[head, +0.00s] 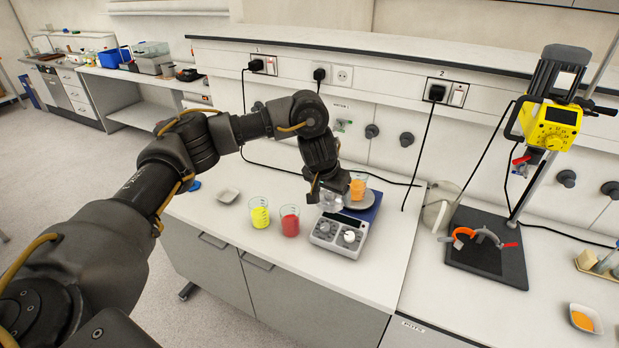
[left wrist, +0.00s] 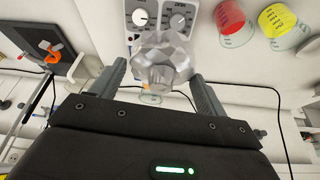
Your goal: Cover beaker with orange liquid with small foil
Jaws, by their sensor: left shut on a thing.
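The beaker with orange liquid (head: 357,189) stands on the round plate of a hotplate stirrer (head: 324,233). In the left wrist view, part of the beaker (left wrist: 152,98) shows below the foil, with a little orange. My left gripper (head: 328,194) is just left of the beaker. It is shut on a crumpled, silvery foil (left wrist: 163,55) held between its fingers. The foil also shows in the head view (head: 330,201), beside the beaker and above the stirrer. I cannot tell whether foil and beaker touch. My right gripper is out of view.
A beaker with yellow liquid (head: 260,213) and one with red liquid (head: 289,221) stand left of the stirrer. A small white dish (head: 228,195) lies farther left. A stand with a yellow device (head: 550,126) is at the right. Cables hang behind the stirrer.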

